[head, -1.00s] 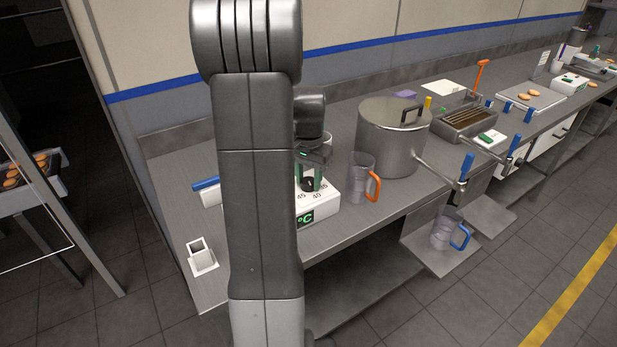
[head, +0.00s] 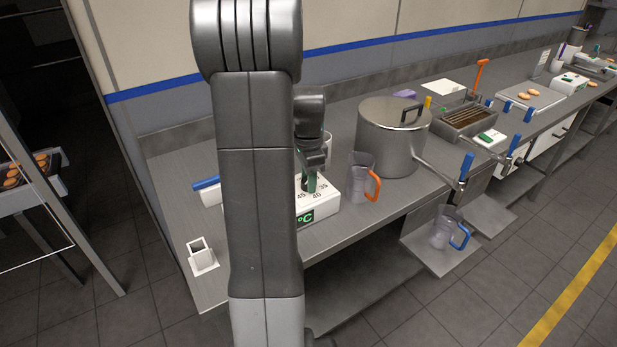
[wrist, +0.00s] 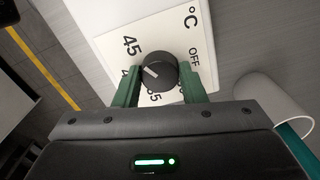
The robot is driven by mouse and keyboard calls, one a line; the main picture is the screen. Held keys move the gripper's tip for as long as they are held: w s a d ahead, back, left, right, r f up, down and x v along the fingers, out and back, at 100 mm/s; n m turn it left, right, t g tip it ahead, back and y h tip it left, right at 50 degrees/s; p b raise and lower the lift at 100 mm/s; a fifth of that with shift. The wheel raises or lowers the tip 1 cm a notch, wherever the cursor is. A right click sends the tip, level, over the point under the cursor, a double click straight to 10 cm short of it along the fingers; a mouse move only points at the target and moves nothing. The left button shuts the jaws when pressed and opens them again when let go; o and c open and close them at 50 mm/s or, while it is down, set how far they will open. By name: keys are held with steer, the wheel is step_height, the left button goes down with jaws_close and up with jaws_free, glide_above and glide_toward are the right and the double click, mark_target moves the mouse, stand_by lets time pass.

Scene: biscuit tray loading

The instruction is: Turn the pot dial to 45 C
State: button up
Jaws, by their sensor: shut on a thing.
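The pot dial is a round black knob (wrist: 160,73) on a white face plate (wrist: 106,48) in the wrist view. My gripper (wrist: 161,70) has its green fingers closed on opposite sides of the knob. The knob's white pointer line aims to the left in that view, a little below the 45 mark and towards the partly covered label beside it. OFF and °C are printed at the upper right. In the head view, the white dial box (head: 327,205) with a green °C display stands on the counter, partly behind my arm, and my gripper (head: 309,183) is down at its top.
A clear jug with an orange handle (head: 363,180) stands just right of the dial box, with a large lidded steel pot (head: 385,140) behind it. A white holder (head: 201,257) is near the counter's left end. A white cup (wrist: 272,100) is close beside my gripper.

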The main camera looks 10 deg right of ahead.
stand_by(0.4)
steer(key=o, duration=1)
step_height(320, 180, up, 14)
steer(key=shift+f, duration=0.15)
step_height(320, 180, down, 14)
steer(key=shift+r, duration=0.15)
stand_by(0.4)
stand_by(0.3)
